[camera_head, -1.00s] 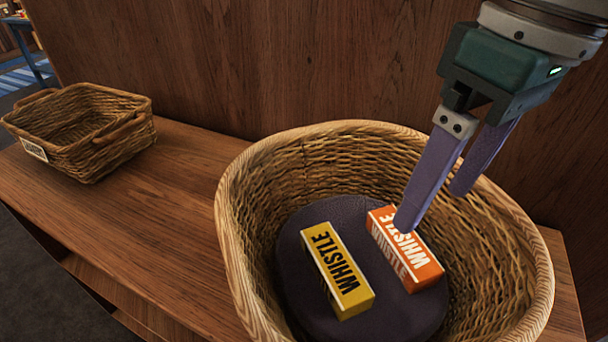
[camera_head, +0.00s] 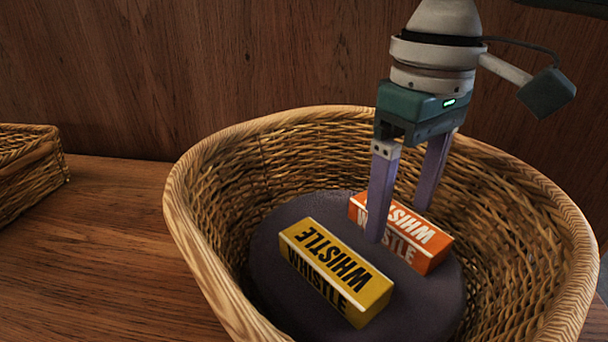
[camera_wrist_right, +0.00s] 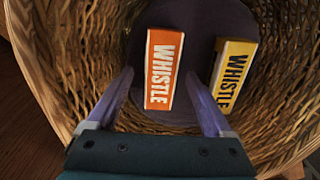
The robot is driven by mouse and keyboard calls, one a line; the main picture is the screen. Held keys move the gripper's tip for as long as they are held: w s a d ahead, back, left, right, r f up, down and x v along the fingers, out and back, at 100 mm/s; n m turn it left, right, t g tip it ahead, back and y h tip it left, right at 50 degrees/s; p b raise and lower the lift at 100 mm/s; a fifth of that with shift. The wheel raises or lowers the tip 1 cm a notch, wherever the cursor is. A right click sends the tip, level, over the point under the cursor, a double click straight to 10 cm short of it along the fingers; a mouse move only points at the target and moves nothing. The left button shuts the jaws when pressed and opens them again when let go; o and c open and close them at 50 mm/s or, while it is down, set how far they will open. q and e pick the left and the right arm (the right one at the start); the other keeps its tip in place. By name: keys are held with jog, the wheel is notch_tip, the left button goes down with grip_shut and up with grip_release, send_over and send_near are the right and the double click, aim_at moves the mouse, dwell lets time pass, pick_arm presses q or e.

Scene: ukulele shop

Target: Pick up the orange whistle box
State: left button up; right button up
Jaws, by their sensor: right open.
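The orange whistle box (camera_head: 412,238) lies on the dark round cushion (camera_head: 300,305) inside the big wicker basket. My right gripper (camera_head: 400,225) is open and points down into the basket at this box. In the head view one finger is in front of the box and the other is on its far side. In the right wrist view the orange box (camera_wrist_right: 163,70) lies ahead, between the lines of the two open fingers (camera_wrist_right: 158,82); I see no grip on it. My left gripper is not in view.
A yellow whistle box (camera_head: 335,270) lies beside the orange one on the cushion; it also shows in the right wrist view (camera_wrist_right: 233,75). The big basket's rim (camera_head: 200,225) surrounds both. A smaller basket (camera_head: 30,170) stands at the left. The wooden top (camera_head: 100,250) between them is clear.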

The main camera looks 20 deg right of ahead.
jog(key=shift+f, duration=0.65)
grip_shut()
